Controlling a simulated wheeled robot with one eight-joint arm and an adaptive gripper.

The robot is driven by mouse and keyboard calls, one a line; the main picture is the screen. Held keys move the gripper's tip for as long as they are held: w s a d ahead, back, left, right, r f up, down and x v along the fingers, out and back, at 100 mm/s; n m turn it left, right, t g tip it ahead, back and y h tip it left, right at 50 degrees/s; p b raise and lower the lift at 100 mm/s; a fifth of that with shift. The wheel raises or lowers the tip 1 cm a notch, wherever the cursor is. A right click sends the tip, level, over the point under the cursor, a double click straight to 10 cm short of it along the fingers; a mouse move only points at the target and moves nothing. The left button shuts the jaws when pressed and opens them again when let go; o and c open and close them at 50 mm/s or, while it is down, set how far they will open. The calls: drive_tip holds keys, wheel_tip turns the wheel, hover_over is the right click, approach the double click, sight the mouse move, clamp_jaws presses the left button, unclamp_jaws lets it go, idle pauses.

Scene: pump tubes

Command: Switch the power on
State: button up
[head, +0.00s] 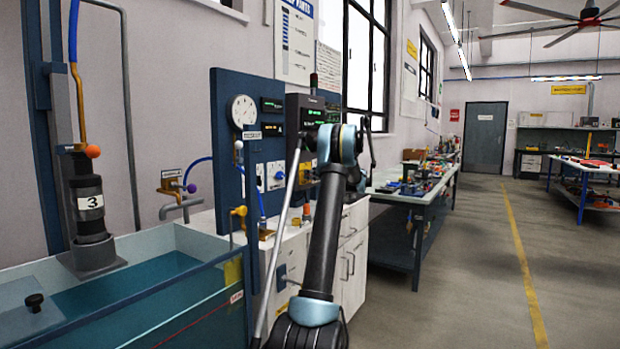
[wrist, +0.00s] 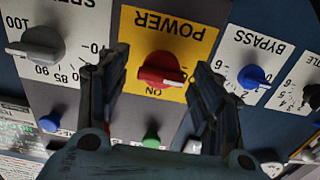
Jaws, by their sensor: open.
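The red power knob (wrist: 160,72) sits on a yellow plate (wrist: 140,38) marked POWER, upside down in the wrist view. Its grip lies roughly level, with a pale mark at its right end. The word ON shows just below it in the picture. My gripper (wrist: 161,62) is open, one finger on each side of the knob. Gaps show between the fingers and the knob, and I cannot tell how far off the panel the fingertips are. The right finger covers part of the plate's right edge. In the head view my arm hides the knob.
A grey speed dial (wrist: 42,43) is left of the power plate, a blue bypass knob (wrist: 252,77) right of it. A green button (wrist: 151,138) and a blue button (wrist: 50,122) are lower. The head view shows a water tank (head: 120,290) left and open floor right.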

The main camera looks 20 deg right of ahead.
drive_tip(key=shift+w+a, duration=0.4)
drive_tip(key=shift+w, duration=0.15)
drive_tip(key=shift+c, duration=0.6)
drive_tip(key=c, duration=1)
drive_tip(key=shift+o, duration=0.2)
